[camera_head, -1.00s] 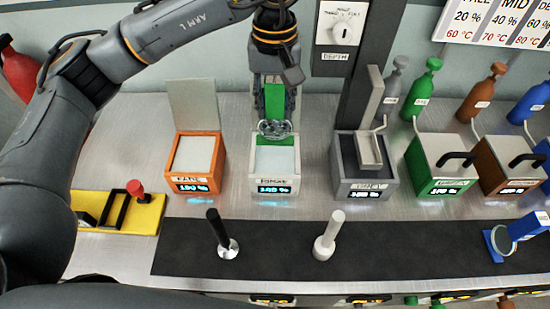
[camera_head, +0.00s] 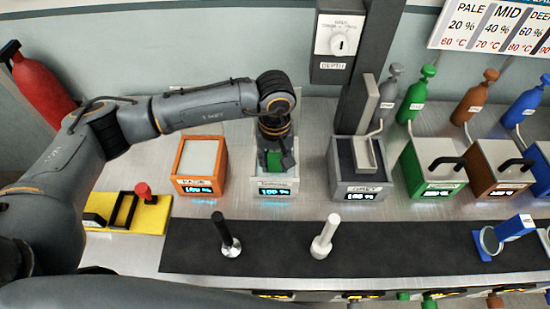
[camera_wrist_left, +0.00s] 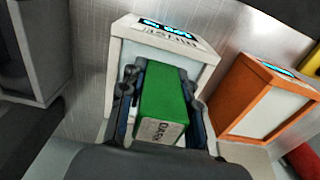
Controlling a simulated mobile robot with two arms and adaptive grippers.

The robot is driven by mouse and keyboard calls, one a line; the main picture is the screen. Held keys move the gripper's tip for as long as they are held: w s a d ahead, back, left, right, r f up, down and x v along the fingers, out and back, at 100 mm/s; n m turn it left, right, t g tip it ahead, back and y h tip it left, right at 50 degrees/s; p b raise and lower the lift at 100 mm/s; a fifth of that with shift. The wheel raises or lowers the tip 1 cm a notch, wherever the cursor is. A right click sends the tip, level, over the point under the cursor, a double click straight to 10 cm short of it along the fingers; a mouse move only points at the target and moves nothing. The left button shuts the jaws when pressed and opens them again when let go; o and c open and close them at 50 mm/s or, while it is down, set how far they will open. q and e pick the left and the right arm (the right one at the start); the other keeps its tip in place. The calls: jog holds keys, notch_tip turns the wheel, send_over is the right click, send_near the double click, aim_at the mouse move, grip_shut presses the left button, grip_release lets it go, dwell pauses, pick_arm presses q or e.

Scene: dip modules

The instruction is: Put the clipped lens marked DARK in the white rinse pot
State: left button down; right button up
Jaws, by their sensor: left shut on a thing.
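My left gripper (camera_head: 274,168) is shut on the green clip (camera_head: 274,160) and is low over the white rinse pot (camera_head: 275,187). In the left wrist view the green clip (camera_wrist_left: 163,92) sits between the fingers, and its label (camera_wrist_left: 158,130) reads DARK. The white pot (camera_wrist_left: 190,45) lies right beyond it there. The lens under the clip is hidden in both current views, so I cannot tell how deep it sits in the pot. My right gripper is not in view.
The orange pot (camera_head: 199,187) stands left of the white one and the grey pot (camera_head: 360,185) right. Green (camera_head: 433,178) and brown (camera_head: 495,175) boxes stand further right. A black post (camera_head: 230,240) and a white post (camera_head: 324,238) stand on the dark mat (camera_head: 420,245).

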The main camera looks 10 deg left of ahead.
pick_arm(q)
jog(key=shift+f+b, duration=0.2)
jog(key=shift+b, duration=0.25)
jog(key=c, duration=0.9)
grip_release()
jog(key=shift+c, duration=0.2)
jog(key=shift+r, duration=0.1)
jog(key=shift+r+p, duration=0.15)
jog(key=shift+p, duration=0.2)
jog(key=shift+r, duration=0.25)
notch_tip(320, 180, up, 12)
jog(key=b, duration=0.3)
jog(key=shift+f, duration=0.2)
